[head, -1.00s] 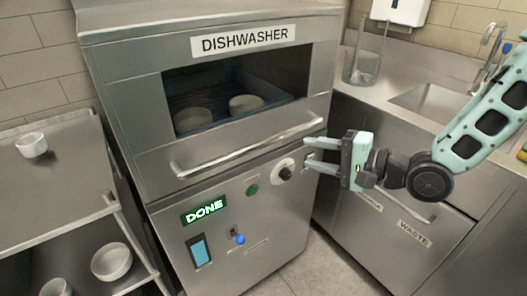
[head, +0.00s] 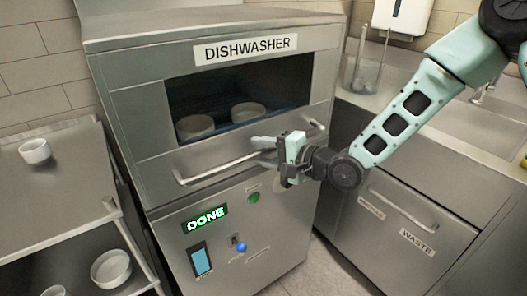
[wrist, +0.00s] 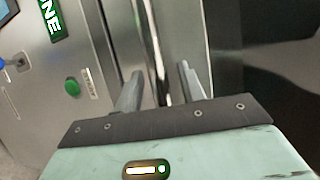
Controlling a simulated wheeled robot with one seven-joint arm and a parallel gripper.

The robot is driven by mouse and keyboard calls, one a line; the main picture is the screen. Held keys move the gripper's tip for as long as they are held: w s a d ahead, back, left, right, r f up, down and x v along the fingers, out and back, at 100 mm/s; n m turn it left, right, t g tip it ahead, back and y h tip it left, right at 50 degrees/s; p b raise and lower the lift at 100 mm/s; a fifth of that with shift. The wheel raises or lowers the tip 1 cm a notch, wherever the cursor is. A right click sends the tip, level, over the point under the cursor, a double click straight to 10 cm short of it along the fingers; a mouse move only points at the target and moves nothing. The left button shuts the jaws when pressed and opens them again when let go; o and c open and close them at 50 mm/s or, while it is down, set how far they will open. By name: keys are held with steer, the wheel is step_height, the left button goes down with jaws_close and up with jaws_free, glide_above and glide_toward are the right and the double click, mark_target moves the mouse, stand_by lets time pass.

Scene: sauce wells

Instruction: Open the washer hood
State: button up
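The dishwasher hood (head: 150,115) is a steel front with a dark window, and it is down. Its long bar handle (head: 213,167) runs across the lower part of the hood. My gripper (head: 262,143) is at the right half of the handle in the head view. In the wrist view my gripper (wrist: 160,90) has its two fingers apart, with the handle (wrist: 163,55) showing between them. I cannot tell whether a finger touches the bar.
A lit panel (head: 205,217) reads DONE, beside a green button (head: 253,197) and a blue knob (head: 242,247). Bowls show through the window. A shelf (head: 60,180) with white bowls stands left; a counter with a WASTE drawer (head: 415,240) stands right.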

jaws_close()
step_height(320, 180, up, 32)
steer(key=p, duration=2.5)
steer(key=shift+r+p, duration=0.25)
steer(key=shift+p, duration=0.1)
jaws_free()
steer(key=shift+d, duration=0.1)
steer(key=b+v, duration=0.2)
steer(key=v, duration=1.5)
steer(key=shift+s+d, duration=0.1)
